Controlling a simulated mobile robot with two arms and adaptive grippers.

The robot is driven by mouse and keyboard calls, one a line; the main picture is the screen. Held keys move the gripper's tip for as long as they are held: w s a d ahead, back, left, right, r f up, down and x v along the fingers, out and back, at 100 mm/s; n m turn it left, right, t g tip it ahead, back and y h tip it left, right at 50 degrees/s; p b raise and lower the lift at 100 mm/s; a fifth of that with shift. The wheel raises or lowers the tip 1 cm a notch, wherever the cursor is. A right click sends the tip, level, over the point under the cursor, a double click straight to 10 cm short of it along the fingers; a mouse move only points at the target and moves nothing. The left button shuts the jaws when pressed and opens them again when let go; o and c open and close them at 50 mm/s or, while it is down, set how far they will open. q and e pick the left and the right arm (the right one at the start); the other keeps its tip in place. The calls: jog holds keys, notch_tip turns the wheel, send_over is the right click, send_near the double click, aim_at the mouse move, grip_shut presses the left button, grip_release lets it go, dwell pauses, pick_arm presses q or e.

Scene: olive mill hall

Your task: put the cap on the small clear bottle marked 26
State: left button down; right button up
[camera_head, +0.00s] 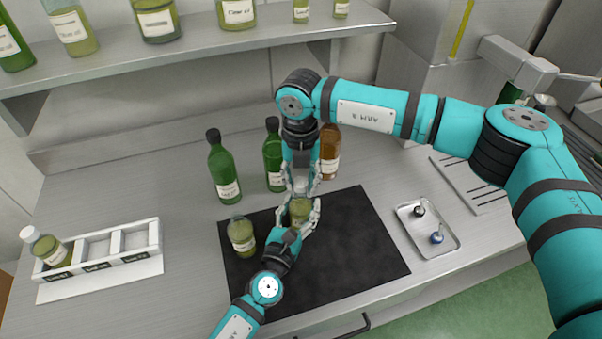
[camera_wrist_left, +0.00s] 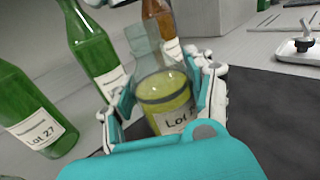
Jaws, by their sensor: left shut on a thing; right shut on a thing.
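A small clear bottle with green-yellow oil (camera_head: 299,211) stands over the black mat. It also shows in the left wrist view (camera_wrist_left: 165,92), with a label reading "Lot"; its number is hidden. My left gripper (camera_head: 298,222) is shut around its body from the front. My right gripper (camera_head: 300,184) reaches down from above and is shut on a white cap (camera_head: 300,186) at the bottle's mouth. I cannot tell whether the cap touches the neck or sits on it.
Another oil bottle (camera_head: 242,236) stands on the mat (camera_head: 350,240) at left. Green bottles (camera_head: 222,172) and a brown bottle (camera_head: 329,155) stand behind. A white rack (camera_head: 100,265) holds a white-capped bottle (camera_head: 48,249). A metal tray (camera_head: 444,246) holds two small stoppers. The mat's right side is clear.

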aim_at(301, 210)
dwell(0.4)
jog(key=shift+f, duration=0.85)
jog(key=shift+f, duration=0.55)
jog(key=m, duration=0.4)
jog(key=shift+m, duration=0.4)
jog(key=m, duration=0.6)
jog(key=shift+a, duration=0.1)
jog(key=m, duration=0.4)
jog(key=shift+w+m, duration=0.1)
jog(key=shift+m, duration=0.2)
jog(key=m, duration=0.5)
jog(key=shift+w, duration=0.1)
